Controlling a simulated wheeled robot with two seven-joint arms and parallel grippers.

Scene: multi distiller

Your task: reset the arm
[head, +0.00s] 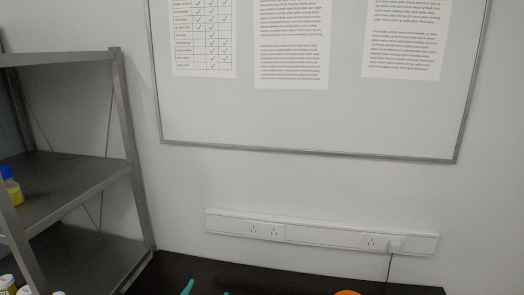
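Neither of my grippers shows in the head view, and no arm link can be made out. Two small teal tips (188,287) rise at the bottom edge, over the dark bench top (290,276). What they belong to is cut off by the frame. The top of a rounded orange thing (347,292) also shows at the bottom edge, right of the teal tips.
A grey metal shelf (75,188) stands at the left, with a blue-capped yellow bottle (12,188) on it and white-capped containers (7,282) at lower left. A whiteboard (300,120) with printed sheets and a white socket strip (318,236) with a plugged cable are on the wall.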

